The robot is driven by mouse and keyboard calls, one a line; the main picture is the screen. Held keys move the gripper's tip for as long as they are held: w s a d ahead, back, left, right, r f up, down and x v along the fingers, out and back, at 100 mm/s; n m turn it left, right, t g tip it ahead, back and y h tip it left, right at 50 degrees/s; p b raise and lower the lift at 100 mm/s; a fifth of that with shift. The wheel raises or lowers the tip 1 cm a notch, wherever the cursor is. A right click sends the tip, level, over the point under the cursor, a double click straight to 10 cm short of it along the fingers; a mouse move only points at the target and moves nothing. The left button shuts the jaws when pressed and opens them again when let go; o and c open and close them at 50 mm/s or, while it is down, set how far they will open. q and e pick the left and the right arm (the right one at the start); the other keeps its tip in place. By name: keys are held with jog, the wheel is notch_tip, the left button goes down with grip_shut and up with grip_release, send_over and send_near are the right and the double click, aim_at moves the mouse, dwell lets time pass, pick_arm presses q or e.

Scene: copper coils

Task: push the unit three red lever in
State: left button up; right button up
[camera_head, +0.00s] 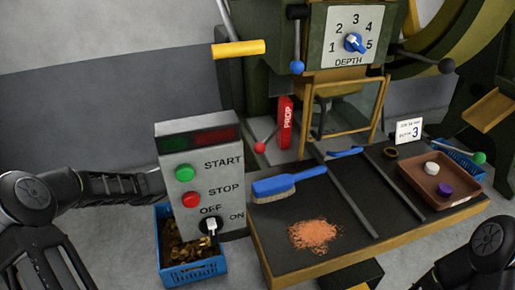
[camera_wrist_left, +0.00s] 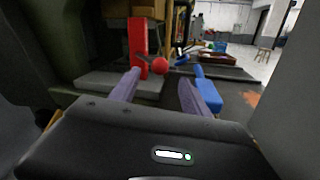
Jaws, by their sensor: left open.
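The red lever shows as a red ball knob (camera_head: 259,148) on a thin rod at the machine's lower front, beside a red block marked PROP (camera_head: 286,123). In the left wrist view the red knob (camera_wrist_left: 160,66) appears between and beyond my left fingertips, with the red block (camera_wrist_left: 138,38) standing just behind it. My left gripper (camera_wrist_left: 160,79) is open, with nothing between its fingers; any contact with the knob cannot be told. In the head view my left arm runs behind the control box, which hides its gripper. My right gripper is out of view; only part of that arm shows.
The control box (camera_head: 200,160) stands left of the bench (camera_head: 350,250), above a blue crate (camera_head: 190,270) of metal pieces. A blue brush (camera_head: 287,184), copper-coloured crumbs (camera_head: 314,234) and a brown tray (camera_head: 440,183) lie on the bench. A yellow-handled lever (camera_head: 238,48) juts out above.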

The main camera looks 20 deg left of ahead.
aim_at(254, 149)
pick_arm(q)
jog(key=shift+w+d, duration=0.1)
jog(key=shift+d, duration=0.05)
jog(key=x, duration=0.7)
jog(key=shift+w+d+f+b, duration=0.1)
jog(key=shift+w+d+b, duration=0.1)
jog(key=shift+d+b, duration=0.1)
jog(key=shift+c, duration=0.5)
grip_shut()
dwell(0.7)
